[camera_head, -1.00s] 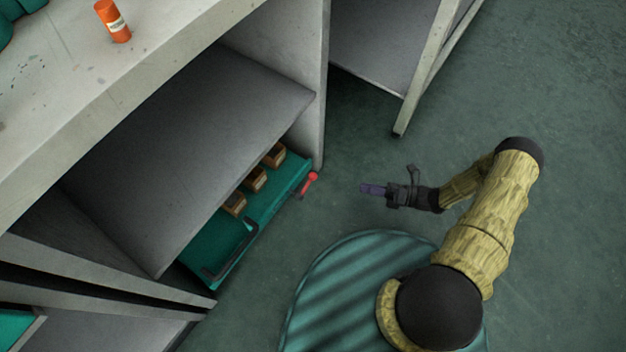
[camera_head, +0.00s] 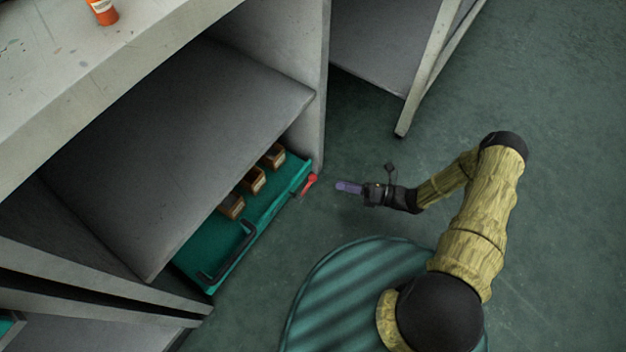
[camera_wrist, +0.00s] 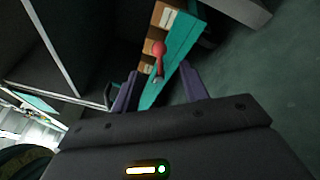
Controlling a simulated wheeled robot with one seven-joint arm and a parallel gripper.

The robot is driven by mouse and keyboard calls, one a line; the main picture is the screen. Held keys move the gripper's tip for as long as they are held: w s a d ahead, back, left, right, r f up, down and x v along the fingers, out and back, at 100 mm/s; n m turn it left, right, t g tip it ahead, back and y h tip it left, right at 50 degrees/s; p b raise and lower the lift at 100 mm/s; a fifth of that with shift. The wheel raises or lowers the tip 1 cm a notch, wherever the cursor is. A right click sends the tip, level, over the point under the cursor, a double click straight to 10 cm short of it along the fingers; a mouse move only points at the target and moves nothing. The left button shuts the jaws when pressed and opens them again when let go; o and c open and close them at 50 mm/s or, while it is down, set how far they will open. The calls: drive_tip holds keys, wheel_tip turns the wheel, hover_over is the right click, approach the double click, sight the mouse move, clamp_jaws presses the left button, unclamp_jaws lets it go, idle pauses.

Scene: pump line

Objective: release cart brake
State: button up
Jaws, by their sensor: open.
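The teal cart (camera_head: 215,250) stands low under the grey bench, with a black handle on its near edge. Its red brake lever (camera_head: 309,182) sticks out at the cart's right corner, beside the bench leg. In the wrist view the red lever (camera_wrist: 158,52) has a round knob and shows between and beyond my fingertips. My gripper (camera_head: 348,187) is open and empty, a short gap to the right of the lever in the head view. Its two purple fingers (camera_wrist: 158,82) stand apart in the wrist view, one on each side of the lever's line.
Several brown boxes (camera_head: 253,180) sit on the cart. The grey bench (camera_head: 290,60) overhangs it, with a leg close to the lever. An orange bottle (camera_head: 103,12) stands on the bench top. The green floor (camera_head: 540,120) is open to the right.

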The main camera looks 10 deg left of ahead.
sight(313, 179)
drive_tip(key=a+b, duration=0.2)
drive_tip(key=a, duration=0.2)
drive_tip(key=a+b, duration=0.1)
drive_tip(key=a, duration=0.4)
drive_tip(key=shift+w+f+b, duration=0.15)
drive_tip(key=shift+f+b, duration=0.05)
drive_tip(key=shift+b, duration=0.2)
drive_tip(key=shift+a+r, duration=0.2)
drive_tip(key=shift+a, duration=0.45)
clamp_jaws()
